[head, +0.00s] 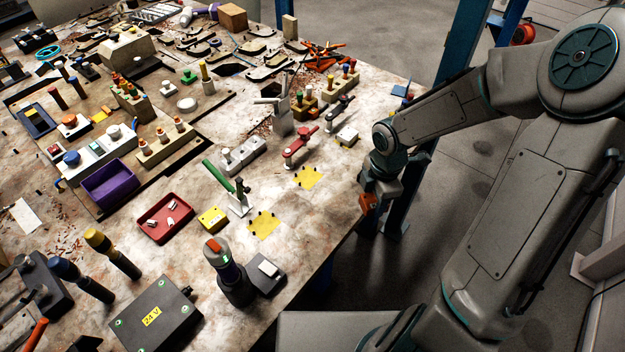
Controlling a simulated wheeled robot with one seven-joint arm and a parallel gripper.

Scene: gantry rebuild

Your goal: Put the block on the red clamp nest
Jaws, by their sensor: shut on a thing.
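My gripper (371,194) hangs just off the right edge of the workbench, pointing down. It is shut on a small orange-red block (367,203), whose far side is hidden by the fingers. The red clamp (298,147) stands on the bench to the left of my gripper. The red clamp nest (307,178), a yellow patch with dark corner pins, lies just in front of that clamp with nothing on it. The held block is to the right of the nest and apart from it.
A green-handled clamp (238,197) stands beside another yellow patch (263,224). A yellow box (212,219) and a red tray (166,217) are left of it. A white-and-yellow piece (347,136) sits near the bench edge. A blue post (403,205) stands behind my gripper.

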